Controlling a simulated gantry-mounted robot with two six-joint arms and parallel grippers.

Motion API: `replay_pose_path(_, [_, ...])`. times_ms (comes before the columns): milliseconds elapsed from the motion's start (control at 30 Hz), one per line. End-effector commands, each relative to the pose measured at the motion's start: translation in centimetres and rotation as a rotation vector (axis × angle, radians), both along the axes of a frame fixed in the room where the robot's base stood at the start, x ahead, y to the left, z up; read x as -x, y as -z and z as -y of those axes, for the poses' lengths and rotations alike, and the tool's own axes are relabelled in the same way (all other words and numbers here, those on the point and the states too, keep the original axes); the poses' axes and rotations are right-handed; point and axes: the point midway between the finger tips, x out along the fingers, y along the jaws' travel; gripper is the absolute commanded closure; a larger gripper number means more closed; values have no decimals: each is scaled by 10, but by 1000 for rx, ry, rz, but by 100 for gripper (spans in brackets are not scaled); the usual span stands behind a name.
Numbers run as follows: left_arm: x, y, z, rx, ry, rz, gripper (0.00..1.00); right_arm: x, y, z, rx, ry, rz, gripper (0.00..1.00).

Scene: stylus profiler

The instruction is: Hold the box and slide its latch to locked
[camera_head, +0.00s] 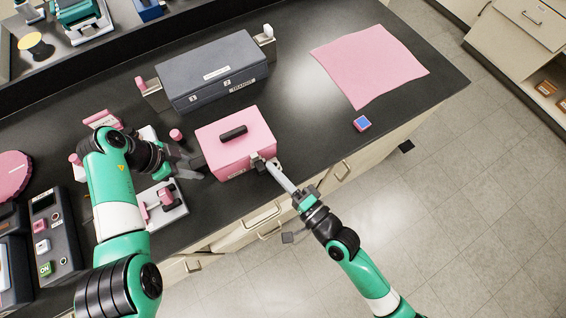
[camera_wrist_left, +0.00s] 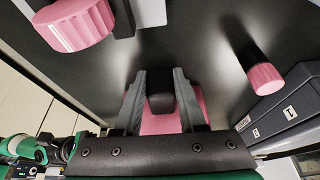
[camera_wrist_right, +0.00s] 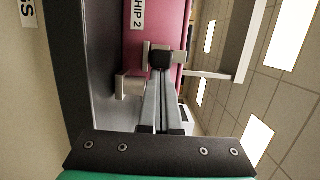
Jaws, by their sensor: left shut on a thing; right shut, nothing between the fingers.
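The pink box (camera_head: 232,144) with a black top handle (camera_head: 233,132) stands on the dark bench. My left gripper (camera_head: 196,166) is at its left side. In the left wrist view, the left fingers (camera_wrist_left: 161,85) are shut on a black side grip (camera_wrist_left: 160,100) in front of the pink box wall. My right gripper (camera_head: 272,168) is shut and empty, its fingertips at the latch on the box's front right. In the right wrist view, the shut fingertips (camera_wrist_right: 161,76) are right beside the dark latch knob (camera_wrist_right: 161,59); I cannot tell whether they touch.
A pink cloth (camera_head: 369,65) and a small pink-and-blue block (camera_head: 362,124) lie to the right. Pink-handled fixtures and a control panel (camera_head: 50,232) crowd the left. The bench between box and cloth is clear.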

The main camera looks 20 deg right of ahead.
Motion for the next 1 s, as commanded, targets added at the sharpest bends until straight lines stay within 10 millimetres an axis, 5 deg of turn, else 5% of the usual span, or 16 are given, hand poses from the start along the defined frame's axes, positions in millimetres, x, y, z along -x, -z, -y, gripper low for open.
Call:
replay_pose_path(467, [0, 0, 3, 4, 3, -1, 100, -1, -1, 4, -2, -1, -2, 100])
replay_pose_path(767, [0, 0, 2, 3, 1, 0, 100, -4, 0, 41, -2, 8, -2, 100])
replay_pose_path(1000, [0, -1, 1, 3, 1, 1, 100, 57, 1, 63, -2, 5, -5, 100])
